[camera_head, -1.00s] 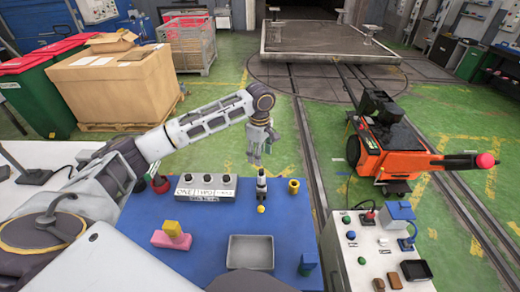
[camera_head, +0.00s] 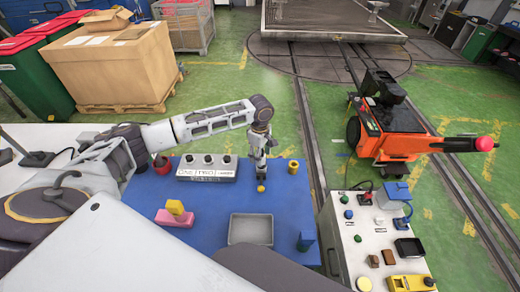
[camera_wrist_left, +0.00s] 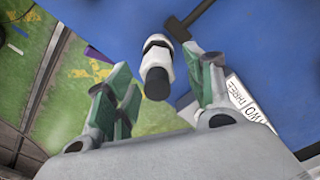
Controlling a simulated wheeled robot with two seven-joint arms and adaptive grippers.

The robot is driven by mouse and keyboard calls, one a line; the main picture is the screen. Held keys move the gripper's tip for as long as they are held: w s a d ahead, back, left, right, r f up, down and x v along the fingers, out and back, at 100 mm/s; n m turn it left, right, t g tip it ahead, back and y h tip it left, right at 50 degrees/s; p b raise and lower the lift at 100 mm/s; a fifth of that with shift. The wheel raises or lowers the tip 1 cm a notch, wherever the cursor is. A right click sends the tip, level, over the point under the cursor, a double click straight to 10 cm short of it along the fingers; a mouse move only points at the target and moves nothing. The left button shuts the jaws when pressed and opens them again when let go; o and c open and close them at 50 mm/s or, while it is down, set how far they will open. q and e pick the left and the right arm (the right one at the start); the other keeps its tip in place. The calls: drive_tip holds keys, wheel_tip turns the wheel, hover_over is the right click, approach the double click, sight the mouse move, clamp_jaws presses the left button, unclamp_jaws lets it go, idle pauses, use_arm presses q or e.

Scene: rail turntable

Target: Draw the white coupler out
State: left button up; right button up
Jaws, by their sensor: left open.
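The white coupler (camera_wrist_left: 157,62), a white cylinder with a dark end, shows in the left wrist view between the two fingers of my left gripper (camera_wrist_left: 163,95). The fingers are open, with visible gaps on both sides of it. In the head view, my left gripper (camera_head: 260,150) points down over the coupler's place on the blue table mat (camera_head: 190,243). The coupler is mostly hidden there by the gripper, with dark parts showing below. How it is seated cannot be seen. My right gripper is not in view.
A grey box with black knobs and labels (camera_head: 207,169) stands left of the gripper. A yellow cup (camera_head: 293,167) is close on the right, and a yellow knob (camera_head: 261,189) is in front.

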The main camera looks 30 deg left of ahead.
use_arm(q)
drive_tip(key=shift+f, duration=0.25)
clamp_jaws()
idle(0.6)
